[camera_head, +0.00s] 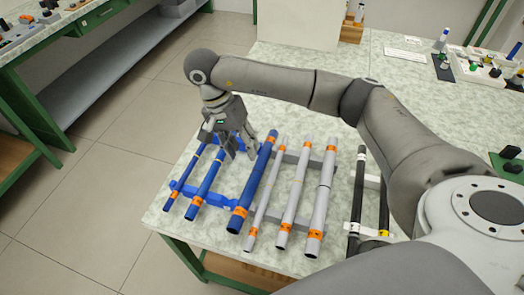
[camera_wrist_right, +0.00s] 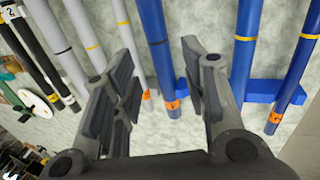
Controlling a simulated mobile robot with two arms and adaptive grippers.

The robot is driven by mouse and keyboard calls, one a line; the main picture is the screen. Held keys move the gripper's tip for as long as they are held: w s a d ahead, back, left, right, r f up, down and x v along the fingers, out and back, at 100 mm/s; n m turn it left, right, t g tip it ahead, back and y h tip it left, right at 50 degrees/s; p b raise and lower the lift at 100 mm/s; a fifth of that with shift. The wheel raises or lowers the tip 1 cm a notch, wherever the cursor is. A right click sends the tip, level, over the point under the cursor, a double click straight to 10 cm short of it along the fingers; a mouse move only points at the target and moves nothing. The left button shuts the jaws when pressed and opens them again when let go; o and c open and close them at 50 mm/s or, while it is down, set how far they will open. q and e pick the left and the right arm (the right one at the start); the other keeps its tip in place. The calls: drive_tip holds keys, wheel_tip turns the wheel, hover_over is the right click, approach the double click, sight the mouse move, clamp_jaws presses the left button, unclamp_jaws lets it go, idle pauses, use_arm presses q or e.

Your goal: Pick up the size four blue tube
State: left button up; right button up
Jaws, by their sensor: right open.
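Three blue tubes lie side by side on a blue rack (camera_head: 217,203) at the table's left: a thin tube (camera_head: 187,181), a medium tube (camera_head: 207,180) and a thick tube (camera_head: 254,182). Each has an orange label near its front end; the numbers are too small to read. My right gripper (camera_head: 238,152) is open and empty above the far part of the blue tubes. In the right wrist view, the thick blue tube (camera_wrist_right: 152,35) shows between my open fingers (camera_wrist_right: 160,78), beyond them; the medium tube (camera_wrist_right: 243,48) and thin tube (camera_wrist_right: 297,65) are to the right. My left gripper is out of view.
Several light grey tubes (camera_head: 294,195) lie right of the blue ones, close to the thick tube. The table's left edge is close to the thin blue tube. Bare tabletop (camera_head: 285,112) shows behind.

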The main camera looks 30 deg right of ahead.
sight(255, 170)
drive_tip(key=x, duration=0.2)
drive_tip(key=p+x, duration=0.1)
drive_tip(key=x, duration=0.1)
drive_tip(key=p+x, duration=0.1)
drive_tip(key=x, duration=0.2)
drive_tip(key=shift+s+d+r, duration=0.1)
drive_tip(key=shift+s, duration=0.2)
drive_tip(key=shift+x, duration=1.05)
drive_tip(key=shift+w, duration=0.1)
drive_tip(key=c, duration=0.6)
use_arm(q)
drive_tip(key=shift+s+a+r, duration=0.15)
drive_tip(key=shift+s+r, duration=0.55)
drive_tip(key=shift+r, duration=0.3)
